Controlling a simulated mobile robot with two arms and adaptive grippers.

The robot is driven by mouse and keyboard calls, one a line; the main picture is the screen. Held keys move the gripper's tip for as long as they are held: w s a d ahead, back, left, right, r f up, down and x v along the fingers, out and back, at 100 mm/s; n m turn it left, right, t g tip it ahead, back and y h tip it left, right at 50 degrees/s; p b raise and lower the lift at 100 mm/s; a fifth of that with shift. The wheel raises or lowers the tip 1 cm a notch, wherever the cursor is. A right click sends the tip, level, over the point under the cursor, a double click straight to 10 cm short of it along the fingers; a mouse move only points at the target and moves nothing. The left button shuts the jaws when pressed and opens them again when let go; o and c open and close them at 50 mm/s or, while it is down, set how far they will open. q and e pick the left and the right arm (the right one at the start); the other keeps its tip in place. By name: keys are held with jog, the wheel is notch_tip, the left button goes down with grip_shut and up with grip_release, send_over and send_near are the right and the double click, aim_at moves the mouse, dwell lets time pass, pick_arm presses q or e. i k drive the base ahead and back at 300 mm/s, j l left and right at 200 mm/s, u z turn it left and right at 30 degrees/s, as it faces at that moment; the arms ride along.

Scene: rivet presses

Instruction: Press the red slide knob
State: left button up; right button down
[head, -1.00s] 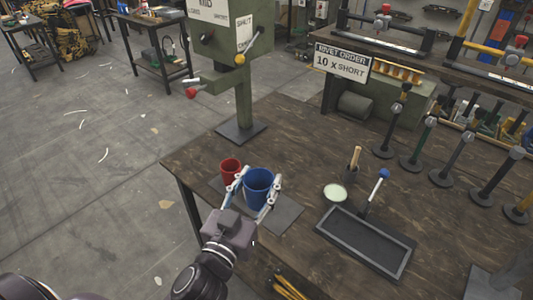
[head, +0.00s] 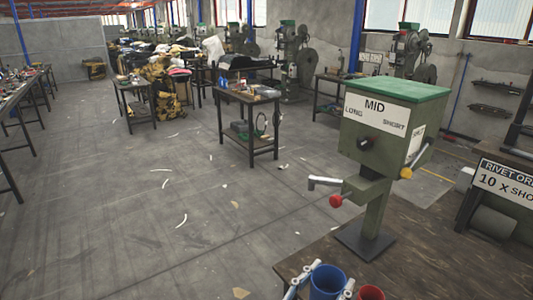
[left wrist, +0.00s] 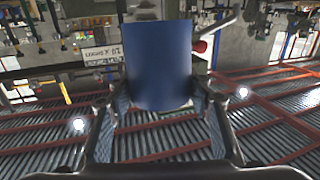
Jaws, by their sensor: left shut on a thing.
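The red slide knob (head: 336,201) is a round ball on the front of the green press (head: 388,128), below its MID sign and beside a grey bar. It also shows in the left wrist view (left wrist: 201,47), just right of the blue cup. My left gripper (head: 322,270) is shut on the blue cup (head: 327,284), one finger on each side, at the bottom of the head view. The cup is below and in front of the knob, apart from it. In the left wrist view the cup (left wrist: 158,65) fills the middle. My right gripper is not in view.
A red cup (head: 370,292) is right of the blue cup at the bottom edge. A yellow knob (head: 406,173) on a lever is at the press's right side. The wooden table (head: 425,250) holds the press and a rivet order sign (head: 505,181). Floor to the left is open.

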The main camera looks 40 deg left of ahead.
aim_at(335, 201)
jog(key=i+j+z, duration=0.1)
jog(key=j, duration=0.5)
jog(key=i+j+z, duration=0.1)
jog(key=j, duration=0.45)
jog(key=i+j+z, duration=0.1)
jog(key=j, duration=0.5)
jog(key=i+j+z, duration=0.1)
jog(key=j, duration=0.55)
jog(key=i+j, duration=0.3)
jog(key=j, duration=0.15)
jog(key=i+l+z, duration=0.05)
